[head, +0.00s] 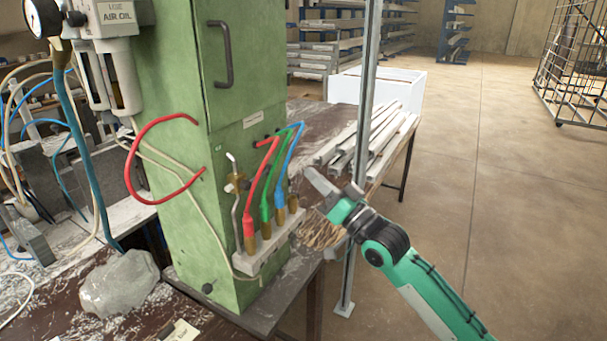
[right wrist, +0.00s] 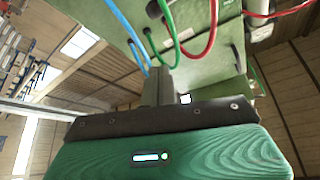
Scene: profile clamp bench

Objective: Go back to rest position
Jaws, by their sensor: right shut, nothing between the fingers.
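My right gripper (head: 311,174) is at the end of my green and white arm, which comes in from the lower right in the head view. Its grey fingers are shut with nothing between them and point up and left, near the hoses on the green cabinet (head: 232,140). In the right wrist view the shut fingers (right wrist: 158,82) stand up in front of the cabinet's underside and hoses. My left gripper is in neither view.
Red, green and blue hoses with brass nozzles (head: 266,232) sit in a rack on the cabinet, left of my gripper. A metal post (head: 369,80) stands close by my gripper. Pale profiles (head: 372,138) lie on the table behind. Open floor (head: 500,190) is at right.

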